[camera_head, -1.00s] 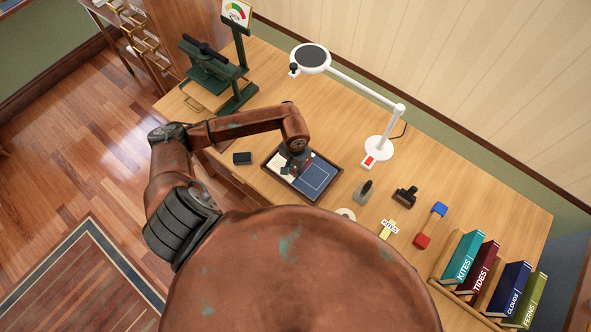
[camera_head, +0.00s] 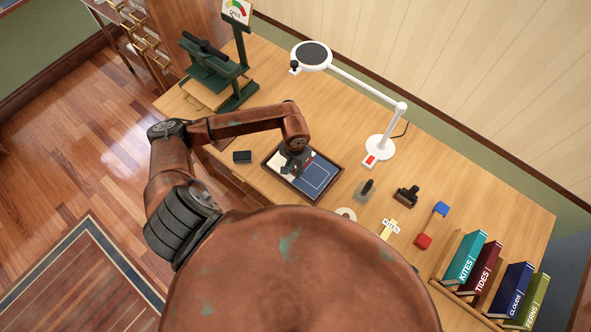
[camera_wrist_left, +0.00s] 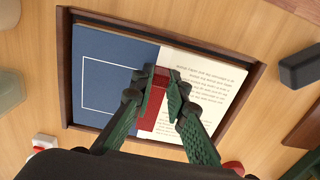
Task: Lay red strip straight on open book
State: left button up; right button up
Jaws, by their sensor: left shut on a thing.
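The open book (camera_head: 318,176) lies in a dark wooden tray (camera_head: 334,186) on the table, its blue cover side and its printed page (camera_wrist_left: 205,85) both showing. In the left wrist view the red strip (camera_wrist_left: 149,115) lies along the line between blue cover and page, and looks roughly parallel to it. My left gripper (camera_wrist_left: 158,78) is shut on the strip's far end, over the book; it also shows in the head view (camera_head: 293,168). I cannot tell whether the strip touches the book. The gripper hides most of the strip in the head view. My right gripper is out of view.
A black block (camera_head: 242,157) sits left of the tray. A white magnifier lamp (camera_head: 380,147) stands behind right. Stamps (camera_head: 407,195) and a red and blue piece (camera_head: 439,209) lie to the right, near upright books (camera_head: 466,257). A green press (camera_head: 213,72) stands at the back left.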

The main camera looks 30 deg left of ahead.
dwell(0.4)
pick_arm(q)
jog(key=o, duration=0.6)
jog(key=shift+o, duration=1.3)
jog(key=shift+o, duration=0.3)
jog(key=o, duration=0.4)
jog(key=shift+c, duration=0.2)
jog(key=shift+r, duration=0.1)
